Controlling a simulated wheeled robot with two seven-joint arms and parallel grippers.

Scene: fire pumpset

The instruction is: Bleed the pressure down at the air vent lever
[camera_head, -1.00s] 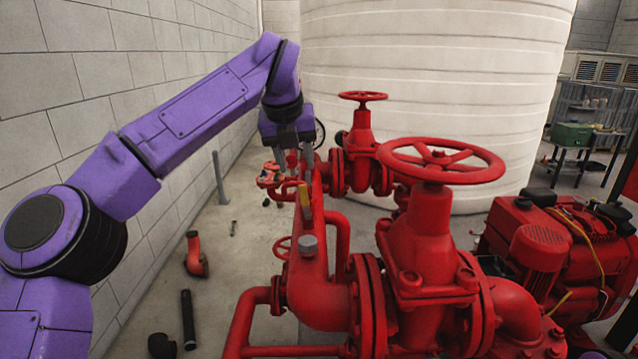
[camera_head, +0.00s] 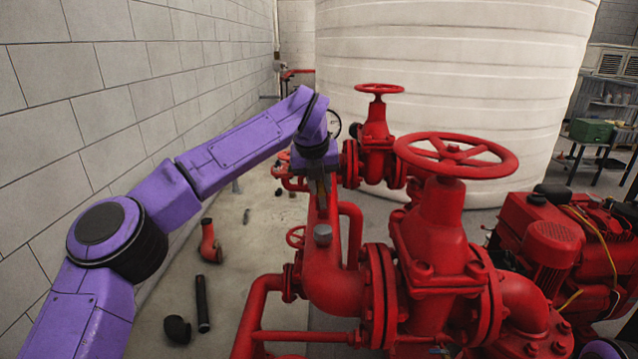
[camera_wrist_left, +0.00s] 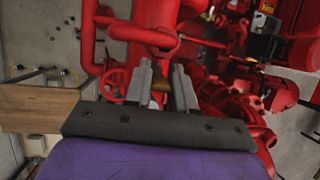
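The air vent lever is a small yellow piece on the upright red pipe, largely hidden by my gripper in the head view. It shows dull yellow-brown in the left wrist view (camera_wrist_left: 160,86), between the two grey fingers. My left gripper (camera_head: 319,184) reaches down over the top of the red pipe (camera_head: 324,262). In the left wrist view the left gripper (camera_wrist_left: 164,86) has its fingers apart, one on each side of the lever. I cannot tell whether either finger touches it. My right gripper is in neither view.
A large red handwheel valve (camera_head: 440,235) stands right of the pipe, with a smaller handwheel valve (camera_head: 374,135) behind. A red engine (camera_head: 545,245) is at the right. A white tank (camera_head: 450,70) fills the back. Loose fittings, including a black pipe (camera_head: 202,303), lie on the floor.

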